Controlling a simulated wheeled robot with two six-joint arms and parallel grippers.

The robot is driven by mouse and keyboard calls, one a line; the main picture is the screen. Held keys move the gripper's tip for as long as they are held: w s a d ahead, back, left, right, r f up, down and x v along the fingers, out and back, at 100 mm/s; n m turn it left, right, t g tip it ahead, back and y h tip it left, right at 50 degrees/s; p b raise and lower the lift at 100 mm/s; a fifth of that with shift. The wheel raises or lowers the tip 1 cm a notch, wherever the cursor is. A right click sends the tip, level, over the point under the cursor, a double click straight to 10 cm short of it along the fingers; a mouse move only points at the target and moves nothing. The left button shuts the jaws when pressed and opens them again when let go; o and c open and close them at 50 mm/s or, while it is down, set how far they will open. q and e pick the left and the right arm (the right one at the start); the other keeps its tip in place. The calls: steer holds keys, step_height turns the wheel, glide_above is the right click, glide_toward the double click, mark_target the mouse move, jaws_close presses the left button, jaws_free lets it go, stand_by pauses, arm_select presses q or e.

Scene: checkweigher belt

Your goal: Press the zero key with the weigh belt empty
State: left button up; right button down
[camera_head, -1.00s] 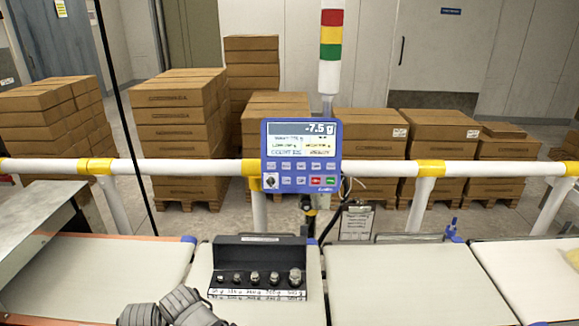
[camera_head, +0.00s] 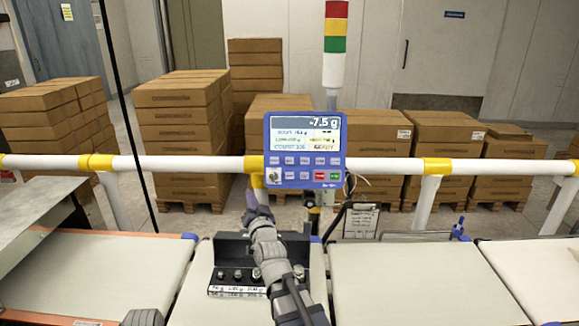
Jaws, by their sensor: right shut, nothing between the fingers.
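The blue control panel (camera_head: 304,178) hangs at the rail; its display (camera_head: 304,134) reads -7.5 g. Below it are two rows of small keys; their labels are too small to read, so I cannot tell which is the zero key. One key is red, one green. My right gripper (camera_head: 252,194) is shut and empty, pointing up just below and left of the panel's lower left corner; I cannot tell whether it touches anything. A black case of metal weights (camera_head: 229,291) is at the second belt (camera_head: 196,285), partly hidden by my right arm. The third belt (camera_head: 410,285) is bare.
A white rail (camera_head: 390,165) with yellow joints runs across behind the belts. A clipboard (camera_head: 360,222) hangs below it. A signal tower (camera_head: 335,45) rises behind the panel. Stacked cartons (camera_head: 180,130) stand beyond. The left belt (camera_head: 90,270) looks clear.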

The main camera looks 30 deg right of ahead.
mark_target(290, 161)
steer(key=s+d+r+m+t+h, duration=0.2)
steer(key=s+d+r+m+h, duration=0.3)
steer(key=d, duration=0.4)
step_height(290, 161, up, 2)
steer(key=shift+d+r+t+h+b, duration=0.25)
steer(key=shift+d+t+h+b, duration=0.1)
steer(key=shift+h, duration=0.55)
steer(key=shift+w, duration=0.15)
steer(key=shift+w+d+f+b, duration=0.4)
steer(key=shift+w+d, duration=0.35)
steer(key=shift+w, duration=0.45)
steer(key=shift+w+d+f+b, duration=0.45)
steer(key=shift+w+d, duration=0.25)
steer(key=shift+w, duration=0.45)
steer(key=shift+w+d+f+b, duration=0.4)
steer(key=shift+w+d, duration=0.35)
steer(key=shift+w, duration=0.45)
steer(key=shift+w+d+f, duration=0.1)
steer(key=shift+w+d, duration=0.1)
steer(key=shift+w, duration=0.1)
steer(key=shift+w+d+f, duration=0.1)
steer(key=shift+w+d, duration=0.1)
steer(key=shift+w, duration=0.15)
steer(key=shift+s, duration=0.1)
steer(key=shift+s+a+r, duration=0.25)
steer(key=shift+s+a, duration=0.15)
steer(key=shift+s, duration=0.2)
